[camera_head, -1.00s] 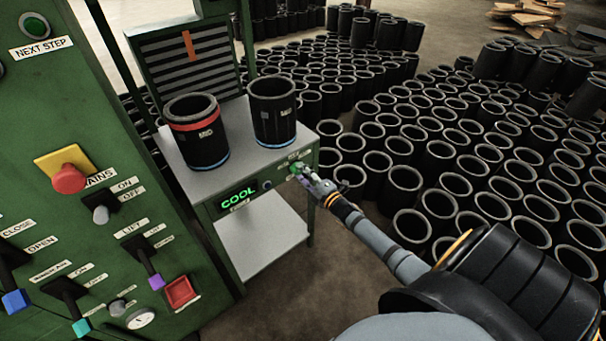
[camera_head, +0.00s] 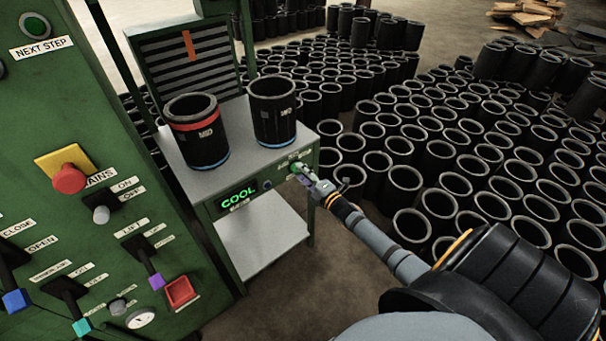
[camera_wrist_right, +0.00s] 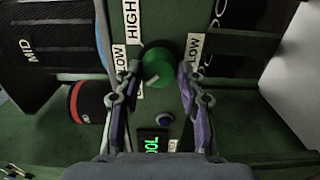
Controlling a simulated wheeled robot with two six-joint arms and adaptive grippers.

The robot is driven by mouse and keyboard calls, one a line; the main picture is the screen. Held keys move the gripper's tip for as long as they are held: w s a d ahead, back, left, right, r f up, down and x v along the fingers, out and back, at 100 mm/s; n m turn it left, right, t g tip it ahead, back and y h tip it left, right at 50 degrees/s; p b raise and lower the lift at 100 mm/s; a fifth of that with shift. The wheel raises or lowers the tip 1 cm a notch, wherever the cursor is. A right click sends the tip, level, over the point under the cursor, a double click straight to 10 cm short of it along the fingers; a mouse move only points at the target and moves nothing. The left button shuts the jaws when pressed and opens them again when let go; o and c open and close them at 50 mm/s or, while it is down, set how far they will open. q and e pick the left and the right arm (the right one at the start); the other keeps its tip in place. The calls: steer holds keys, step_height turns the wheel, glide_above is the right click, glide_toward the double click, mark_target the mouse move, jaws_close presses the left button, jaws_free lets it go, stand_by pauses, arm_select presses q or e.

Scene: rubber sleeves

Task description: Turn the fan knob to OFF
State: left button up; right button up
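The round green fan knob (camera_head: 295,168) is on the front panel of the cooling bench (camera_head: 228,166), at its right end. In the right wrist view the knob (camera_wrist_right: 157,66) faces me, with HIGH and LOW labels around it. My right gripper (camera_head: 305,177) is at the knob. In the wrist view my right gripper (camera_wrist_right: 159,73) is open, with one finger on each side of the knob. Narrow gaps seem to show, so I cannot tell if either finger touches it. Part of a label is hidden behind a finger. My left gripper is not in view.
A green display reading COOL (camera_head: 238,199) and a small blue button (camera_head: 267,184) sit left of the knob. Two black sleeves, one red-banded (camera_head: 197,130) and one plain-topped (camera_head: 273,110), stand on the bench. A green control panel (camera_head: 90,240) is at left; many sleeves fill the floor behind.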

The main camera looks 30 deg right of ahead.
steer(key=o, duration=0.3)
steer(key=s, duration=0.8)
steer(key=s+d, duration=0.1)
steer(key=s, duration=0.3)
steer(key=s+d+f+m+g+h+p, duration=0.1)
steer(key=s+f+m+g+p, duration=0.2)
steer(key=f, duration=0.4)
steer(key=s+f+m+g+h, duration=0.1)
steer(key=s+f+m+g, duration=0.1)
steer(key=s+f+m, duration=0.4)
steer(key=s+d+f+m+g+h+p, duration=0.1)
steer(key=s+f+g+p, duration=0.2)
steer(key=f, duration=0.5)
steer(key=s+a+f+m+g+p, duration=0.1)
steer(key=s+a+f+m+g, duration=0.2)
steer(key=s, duration=0.5)
steer(key=s+a+f+m+g, duration=0.3)
steer(key=s+a+f, duration=0.2)
steer(key=s, duration=0.3)
steer(key=s+a+f+m+g+y+p, duration=0.1)
steer(key=s+a+f+m+g, duration=0.1)
steer(key=s, duration=0.6)
steer(key=shift+s+a+f+m+g+p, duration=0.15)
steer(key=shift+a+f+m+g+p, duration=0.1)
steer(key=shift+a+f, duration=0.35)
steer(key=shift+s+a+f+m+g+p, duration=0.15)
steer(key=shift+a+f+m, duration=0.1)
steer(key=shift+a+f, duration=0.35)
